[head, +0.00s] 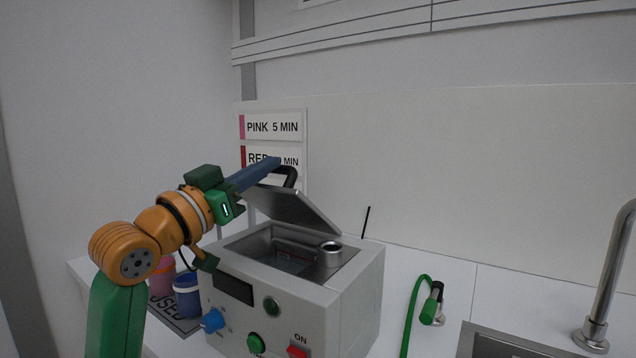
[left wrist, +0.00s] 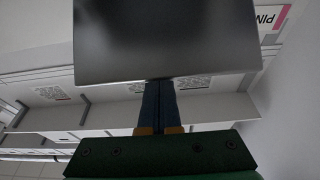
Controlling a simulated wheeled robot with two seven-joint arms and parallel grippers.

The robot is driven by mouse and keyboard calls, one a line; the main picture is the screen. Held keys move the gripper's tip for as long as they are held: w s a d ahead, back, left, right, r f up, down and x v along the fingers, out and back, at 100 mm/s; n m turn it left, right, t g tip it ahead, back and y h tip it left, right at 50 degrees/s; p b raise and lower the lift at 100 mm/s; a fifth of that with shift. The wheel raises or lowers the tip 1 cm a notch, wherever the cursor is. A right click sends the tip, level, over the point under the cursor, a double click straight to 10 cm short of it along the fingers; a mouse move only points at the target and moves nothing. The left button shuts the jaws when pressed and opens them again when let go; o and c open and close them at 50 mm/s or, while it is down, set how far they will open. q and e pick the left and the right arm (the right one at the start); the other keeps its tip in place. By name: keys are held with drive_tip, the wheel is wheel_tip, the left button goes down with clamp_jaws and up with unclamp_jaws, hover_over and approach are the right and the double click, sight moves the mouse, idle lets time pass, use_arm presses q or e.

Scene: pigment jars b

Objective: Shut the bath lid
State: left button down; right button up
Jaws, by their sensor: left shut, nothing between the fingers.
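The bath (head: 340,300) is a pale grey box with a dial, buttons and a dark display on its front. Its grey lid (head: 298,208) stands partly open, tilted up above the basin, with a dark handle (head: 289,175) near its raised edge. My left gripper (head: 273,162) is shut and empty, its blue-grey fingers reaching over to the lid's raised edge beside the handle. In the left wrist view the lid (left wrist: 165,40) fills the top, and the shut fingers (left wrist: 158,100) meet its edge; the tips are hidden and contact is unclear. My right gripper is not in view.
A metal cup (head: 330,254) stands in the basin's right side. A pink jar (head: 162,276) and a blue jar (head: 187,297) stand left of the bath. A green hose (head: 412,308), a sink (head: 500,346) and a tap (head: 606,285) are to the right.

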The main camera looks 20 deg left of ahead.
use_arm(q)
drive_tip(key=s+f+t+b, duration=0.1)
drive_tip(key=f+b, duration=0.1)
drive_tip(key=b, duration=0.1)
drive_tip(key=s+f+t+b, duration=0.1)
drive_tip(key=s+f+b, duration=0.1)
drive_tip(key=b, duration=0.1)
drive_tip(key=s+f+t+b, duration=0.1)
drive_tip(key=f+b, duration=0.1)
drive_tip(key=b, duration=0.1)
drive_tip(key=shift+s+a+f+t+h+b, duration=0.15)
drive_tip(key=shift+a+f+t+h+b, duration=0.15)
drive_tip(key=shift+a+f+b, duration=0.1)
drive_tip(key=shift+s+f+b, duration=0.2)
drive_tip(key=shift+b, duration=0.15)
drive_tip(key=shift+s+f+b, duration=0.25)
drive_tip(key=shift+f+b, duration=0.25)
drive_tip(key=shift+b, duration=0.05)
drive_tip(key=shift+s+f+b, duration=0.2)
drive_tip(key=shift+f+b, duration=0.1)
drive_tip(key=shift+b, duration=0.05)
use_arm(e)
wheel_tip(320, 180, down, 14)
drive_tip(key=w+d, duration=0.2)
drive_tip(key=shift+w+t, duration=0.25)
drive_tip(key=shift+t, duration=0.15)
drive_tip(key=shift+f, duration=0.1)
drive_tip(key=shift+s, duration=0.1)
